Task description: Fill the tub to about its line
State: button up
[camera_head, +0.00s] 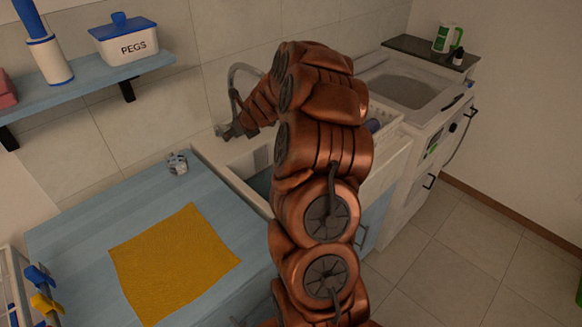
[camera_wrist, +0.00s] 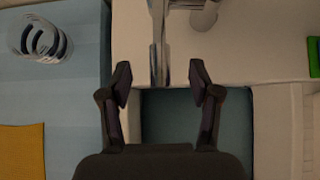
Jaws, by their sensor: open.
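My gripper (camera_wrist: 160,82) is open, with its two dark fingers apart and nothing held between them. In the wrist view a pale metal tap (camera_wrist: 158,45) stands upright in the picture between and beyond the fingertips. I cannot tell whether either finger touches it. A dark teal basin (camera_wrist: 195,118), which may be the tub, lies below and behind the fingers. In the head view its bluish interior (camera_head: 262,183) shows beside my arm, which hides most of it. The curved tap spout (camera_head: 240,70) rises behind my arm. No fill line or water is discernible.
A blue worktop (camera_head: 70,235) on the left bears a yellow cloth (camera_head: 175,262) and a small glassy object (camera_head: 177,163). A shelf above holds a PEGS box (camera_head: 128,45). A machine with a grey basin (camera_head: 400,90) stands right. The tiled floor (camera_head: 450,265) is clear.

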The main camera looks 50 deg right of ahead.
jog(key=p+v, duration=0.3)
jog(key=v, duration=0.2)
jog(key=shift+s+r, duration=0.2)
jog(key=shift+r, duration=0.05)
dwell(0.6)
jog(key=s+a+r+n+g+y, duration=0.1)
jog(key=s+a+r+n+y, duration=0.2)
jog(key=a+n, duration=0.5)
jog(key=s+a+r+n+g, duration=0.2)
jog(key=s+a+n, duration=0.3)
jog(key=a, duration=0.6)
jog(key=s+a+r+n+g+y, duration=0.1)
jog(key=s+a+r+n+y, duration=0.2)
jog(key=a+n, duration=0.5)
jog(key=s+a+n+g+h, duration=0.1)
jog(key=s+a+n+g, duration=0.15)
jog(key=s, duration=0.45)
jog(key=s+a+n+g+h, duration=0.1)
jog(key=s+a+n, duration=0.3)
jog(key=s, duration=0.3)
jog(key=s+d+n+g+h, duration=0.3)
jog(key=s+n, duration=0.6)
jog(key=s, duration=0.7)
jog(key=shift+s+h, duration=0.3)
jog(key=shift+s, duration=0.05)
